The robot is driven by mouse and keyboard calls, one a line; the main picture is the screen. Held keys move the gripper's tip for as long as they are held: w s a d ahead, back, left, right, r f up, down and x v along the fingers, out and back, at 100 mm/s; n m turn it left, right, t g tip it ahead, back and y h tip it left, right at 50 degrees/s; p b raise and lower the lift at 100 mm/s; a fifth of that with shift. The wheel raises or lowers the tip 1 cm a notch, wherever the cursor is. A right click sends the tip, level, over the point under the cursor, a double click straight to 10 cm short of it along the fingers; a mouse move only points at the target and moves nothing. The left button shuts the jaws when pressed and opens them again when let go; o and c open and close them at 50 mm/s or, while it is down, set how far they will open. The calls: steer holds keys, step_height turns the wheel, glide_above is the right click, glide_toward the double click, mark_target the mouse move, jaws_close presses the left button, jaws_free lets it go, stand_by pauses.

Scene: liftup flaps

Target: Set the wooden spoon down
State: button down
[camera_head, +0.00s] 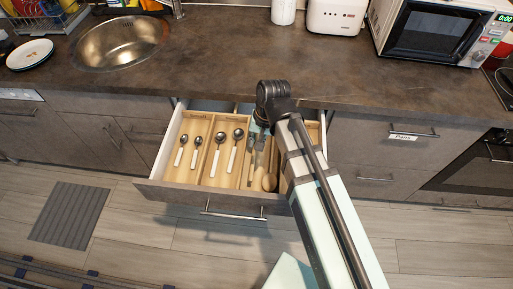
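A light wooden spoon (270,182) shows its rounded bowl in the right part of the open drawer (226,195). The rest of it is hidden or hard to make out beside my arm. My gripper (257,146) points down into the drawer just above the spoon's area. The fingers are small and partly hidden by my wrist. I cannot tell whether they are open or shut, or whether they touch the spoon. The wooden cutlery tray (206,128) fills the left and middle of the drawer.
Several white-handled spoons (217,155) lie in the tray's left compartments. The brown countertop (215,60) overhangs the drawer's back. A sink (120,43) is at the left and a microwave (435,30) at the right. The countertop's middle is clear.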

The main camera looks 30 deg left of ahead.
steer(key=shift+f, duration=2.4)
steer(key=shift+f, duration=0.1)
steer(key=c, duration=1.2)
jaws_free()
step_height(320, 180, up, 12)
steer(key=w+d, duration=0.1)
steer(key=d, duration=0.1)
